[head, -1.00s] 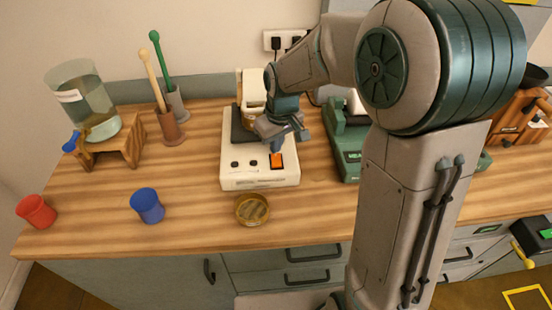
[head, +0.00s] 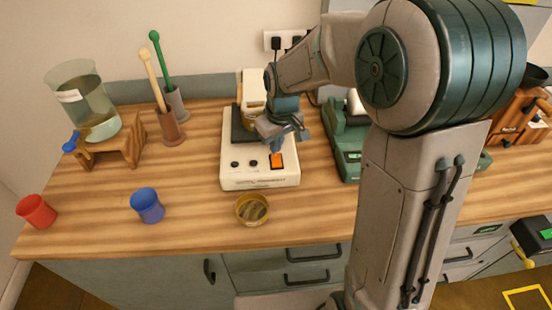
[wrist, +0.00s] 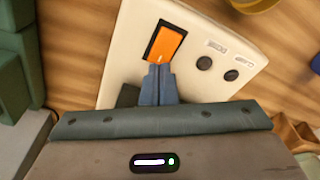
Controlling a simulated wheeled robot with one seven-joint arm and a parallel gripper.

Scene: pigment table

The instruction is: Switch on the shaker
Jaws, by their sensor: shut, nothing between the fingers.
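The shaker is a white box (head: 237,180) on the wooden counter, with a dark platform at its back, two black knobs and an orange rocker switch (head: 277,161) on its front part. My gripper (head: 277,148) is shut and empty, pointing down just behind the switch. In the wrist view the closed blue fingertips (wrist: 158,68) are at the near edge of the orange switch (wrist: 166,42) in its black frame. I cannot tell whether they touch it. The two black knobs (wrist: 204,63) are to the right there. My gripper and wrist hide part of the shaker's platform.
A green device (head: 348,160) stands close on the shaker's right. A small round brass-coloured dish (head: 252,209) is in front of it. A blue cup (head: 147,205) and a red cup (head: 37,211) stand to the left. A glass vessel (head: 95,105) on a wooden stand is at the back left.

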